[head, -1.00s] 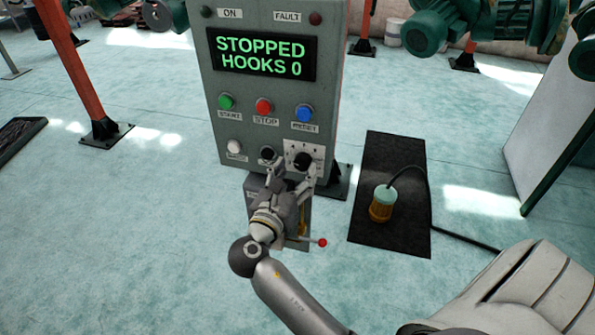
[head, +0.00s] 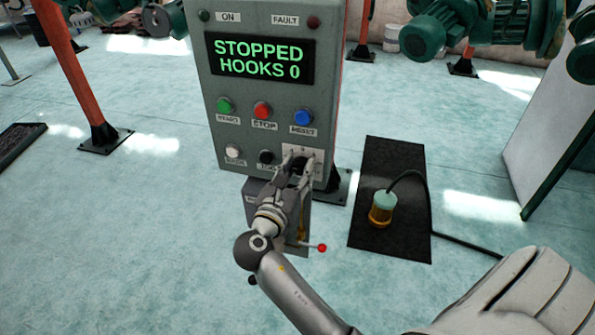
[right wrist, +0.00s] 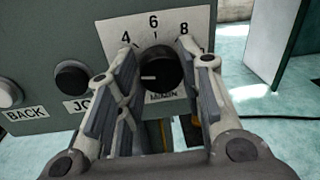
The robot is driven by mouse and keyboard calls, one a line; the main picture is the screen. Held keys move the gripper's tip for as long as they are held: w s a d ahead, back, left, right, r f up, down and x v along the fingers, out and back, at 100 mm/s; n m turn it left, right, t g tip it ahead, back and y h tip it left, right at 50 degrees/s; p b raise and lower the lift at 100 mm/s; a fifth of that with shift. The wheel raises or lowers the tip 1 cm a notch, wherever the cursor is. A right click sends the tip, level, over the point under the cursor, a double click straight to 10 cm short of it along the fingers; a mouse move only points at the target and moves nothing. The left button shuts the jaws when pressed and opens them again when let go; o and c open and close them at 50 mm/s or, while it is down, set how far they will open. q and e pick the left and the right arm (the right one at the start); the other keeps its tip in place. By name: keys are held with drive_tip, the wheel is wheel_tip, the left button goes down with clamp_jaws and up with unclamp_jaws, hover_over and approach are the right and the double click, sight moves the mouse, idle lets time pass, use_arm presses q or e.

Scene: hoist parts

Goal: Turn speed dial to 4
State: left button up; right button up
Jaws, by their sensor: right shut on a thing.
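The black speed dial (right wrist: 160,74) sits on a white scale plate (right wrist: 205,14) on the grey control box (head: 225,50). In the right wrist view the numbers 4, 6 and 8 show around its top. The dial's white mark points left, below the 4; the scale there is hidden by a finger. My right gripper (head: 299,160) reaches the plate from below, its fingers on both sides of the dial and shut on it. In the head view the fingers mostly hide the dial. My left gripper is not in view.
The box's display (head: 262,62) reads STOPPED HOOKS 0. Green (head: 224,105), red (head: 262,110) and blue (head: 304,117) buttons sit above. White (head: 232,150) and black (head: 266,157) buttons are left of the dial.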

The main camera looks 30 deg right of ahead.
drive_tip(key=m, duration=0.3)
drive_tip(key=shift+m+y, duration=0.3)
drive_tip(key=shift+s+d+m, duration=0.1)
drive_tip(key=shift+m, duration=1.8)
drive_tip(key=o, duration=1)
drive_tip(key=shift+r, duration=0.1)
drive_tip(key=shift+o, duration=0.2)
